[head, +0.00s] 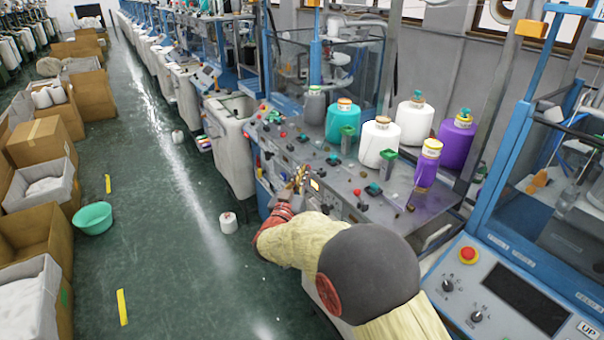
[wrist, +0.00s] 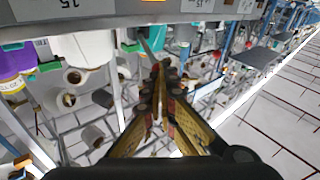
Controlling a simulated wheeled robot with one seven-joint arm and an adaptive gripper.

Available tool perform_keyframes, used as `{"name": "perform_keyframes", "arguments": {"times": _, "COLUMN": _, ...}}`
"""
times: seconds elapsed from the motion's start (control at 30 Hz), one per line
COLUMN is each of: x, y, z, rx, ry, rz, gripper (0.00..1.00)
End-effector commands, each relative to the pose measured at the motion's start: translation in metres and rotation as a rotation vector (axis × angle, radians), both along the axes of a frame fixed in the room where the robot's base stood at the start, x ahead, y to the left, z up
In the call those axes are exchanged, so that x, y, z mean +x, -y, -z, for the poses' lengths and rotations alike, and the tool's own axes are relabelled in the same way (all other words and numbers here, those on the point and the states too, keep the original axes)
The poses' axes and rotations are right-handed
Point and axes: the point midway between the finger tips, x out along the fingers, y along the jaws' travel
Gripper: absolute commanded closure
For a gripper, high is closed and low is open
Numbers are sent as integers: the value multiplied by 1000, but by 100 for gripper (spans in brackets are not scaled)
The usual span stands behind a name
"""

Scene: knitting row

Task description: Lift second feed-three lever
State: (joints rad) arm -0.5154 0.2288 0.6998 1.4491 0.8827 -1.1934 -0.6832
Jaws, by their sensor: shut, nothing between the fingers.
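My gripper (head: 299,178) is at the front edge of the sloped control panel (head: 345,188) of the near knitting machine, beside a small lit display (head: 315,185). In the wrist view its fingers (wrist: 160,75) are closed together and empty, just below the panel's edge strip (wrist: 120,18). Several small dark and red knobs sit along the panel, such as a red one (head: 357,192). I cannot tell which control is the second feed-three lever.
White yarn cones (head: 380,143), a teal cone (head: 342,120) and purple cones (head: 456,140) stand on the panel's rear. A white spool (head: 228,222) lies on the floor. A green basin (head: 93,218) and cardboard boxes line the left.

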Motion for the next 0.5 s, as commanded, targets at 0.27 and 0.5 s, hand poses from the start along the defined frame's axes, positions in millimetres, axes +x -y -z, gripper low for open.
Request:
{"name": "perform_keyframes", "arguments": {"times": 0.27, "x": 7, "y": 12, "z": -30, "rx": 213, "ry": -143, "rz": 3, "gripper": 100}}
{"name": "perform_keyframes", "arguments": {"times": 0.5, "x": 14, "y": 22, "z": -39, "rx": 365, "ry": -246, "rz": 2, "gripper": 100}}
